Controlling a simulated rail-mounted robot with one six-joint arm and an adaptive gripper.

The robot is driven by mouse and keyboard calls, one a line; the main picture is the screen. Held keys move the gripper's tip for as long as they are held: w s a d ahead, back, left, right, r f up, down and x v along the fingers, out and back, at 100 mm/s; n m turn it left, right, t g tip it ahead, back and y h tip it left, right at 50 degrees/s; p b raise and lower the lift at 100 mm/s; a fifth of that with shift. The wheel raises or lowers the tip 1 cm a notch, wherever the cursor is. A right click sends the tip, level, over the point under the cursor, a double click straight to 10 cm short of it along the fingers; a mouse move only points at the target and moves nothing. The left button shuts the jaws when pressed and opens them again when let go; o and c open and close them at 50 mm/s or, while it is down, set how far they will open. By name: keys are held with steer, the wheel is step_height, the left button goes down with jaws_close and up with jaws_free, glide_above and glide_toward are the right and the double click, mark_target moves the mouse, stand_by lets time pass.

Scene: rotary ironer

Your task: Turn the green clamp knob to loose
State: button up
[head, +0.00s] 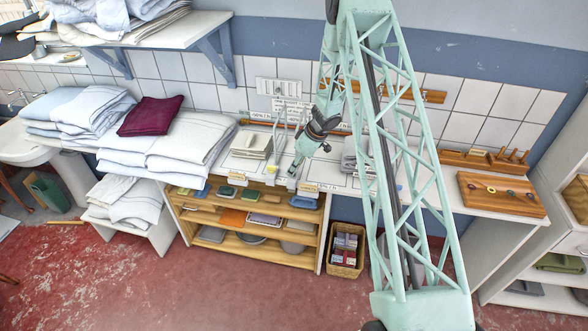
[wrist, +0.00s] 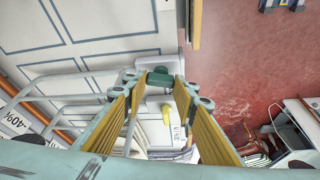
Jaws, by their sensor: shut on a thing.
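The green clamp knob (wrist: 159,79) shows in the wrist view between the tips of my gripper (wrist: 158,88), on a pale block. The yellow-padded fingers are shut on it from both sides. In the head view my gripper (head: 297,164) reaches down to the front edge of the white worktop, by the pale bent rails. There the knob is too small and covered to make out. I cannot tell the knob's turn position.
A yellow knob (wrist: 166,112) sits close by in the wrist view. Folded white linen (head: 190,140) and a dark red cloth (head: 151,115) lie left. A wooden shelf unit (head: 250,225) stands below, with a wicker basket (head: 346,262) beside it. The red floor in front is largely clear.

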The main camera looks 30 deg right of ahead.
steer(key=shift+w+d+r+n+g+y, duration=0.1)
steer(key=shift+n+g+y, duration=0.05)
steer(key=shift+n, duration=0.4)
steer(key=shift+w+d+n+g+y, duration=0.1)
steer(key=shift+n+g+y, duration=0.05)
steer(key=shift+n, duration=0.9)
steer(key=o, duration=0.9)
steer(key=shift+s, duration=0.15)
steer(key=shift+v, duration=5.95)
steer(key=shift+d, duration=0.15)
